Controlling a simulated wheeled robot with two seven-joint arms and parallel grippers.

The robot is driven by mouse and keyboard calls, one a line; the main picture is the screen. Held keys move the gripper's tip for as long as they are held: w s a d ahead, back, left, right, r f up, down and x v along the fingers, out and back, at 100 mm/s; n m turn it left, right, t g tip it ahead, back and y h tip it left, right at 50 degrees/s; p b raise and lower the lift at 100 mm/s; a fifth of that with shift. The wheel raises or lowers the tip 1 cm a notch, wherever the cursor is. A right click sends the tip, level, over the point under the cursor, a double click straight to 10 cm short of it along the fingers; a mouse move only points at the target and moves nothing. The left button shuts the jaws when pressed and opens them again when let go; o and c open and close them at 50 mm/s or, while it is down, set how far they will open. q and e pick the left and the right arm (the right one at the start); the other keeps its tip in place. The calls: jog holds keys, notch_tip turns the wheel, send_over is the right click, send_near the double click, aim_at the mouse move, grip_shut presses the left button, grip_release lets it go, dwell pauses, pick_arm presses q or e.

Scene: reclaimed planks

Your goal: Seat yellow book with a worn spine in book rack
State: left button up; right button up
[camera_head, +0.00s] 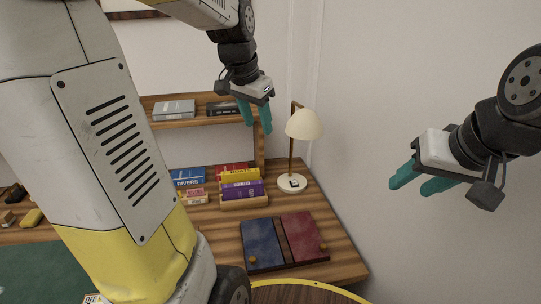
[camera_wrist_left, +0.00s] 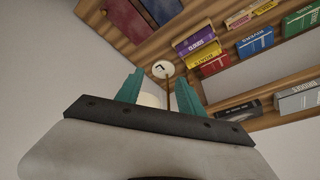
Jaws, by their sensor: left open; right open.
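A yellow book (camera_head: 240,175) stands among other books on the wooden desk, between a red book (camera_head: 232,167) behind it and a purple book (camera_head: 243,190) in front. It also shows in the left wrist view (camera_wrist_left: 205,53). A small wooden rack (camera_head: 244,201) shows around the purple book; I cannot tell whether the yellow book is inside it. Wear on the spine is too small to make out. My left gripper (camera_head: 254,119) is open and empty, high above the books; its fingers also show in the left wrist view (camera_wrist_left: 158,85). My right gripper (camera_head: 412,187) is open and empty, right of the desk.
A lamp (camera_head: 304,125) stands right of the books, close to my left gripper. Blue and red panels (camera_head: 262,243) lie at the desk's front. A raised shelf (camera_head: 180,123) carries a grey book (camera_head: 174,109) and a black one.

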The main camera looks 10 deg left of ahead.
pick_arm(q)
jog(key=s+d+n+t, duration=0.1)
jog(key=s+d+n, duration=0.1)
jog(key=s, duration=0.6)
jog(key=s+d+f+n+t+h, duration=0.1)
jog(key=s+d+n, duration=0.1)
jog(key=s, duration=0.6)
jog(key=shift+s+d+f, duration=0.15)
jog(key=shift+s+d, duration=0.05)
jog(key=shift+d, duration=0.3)
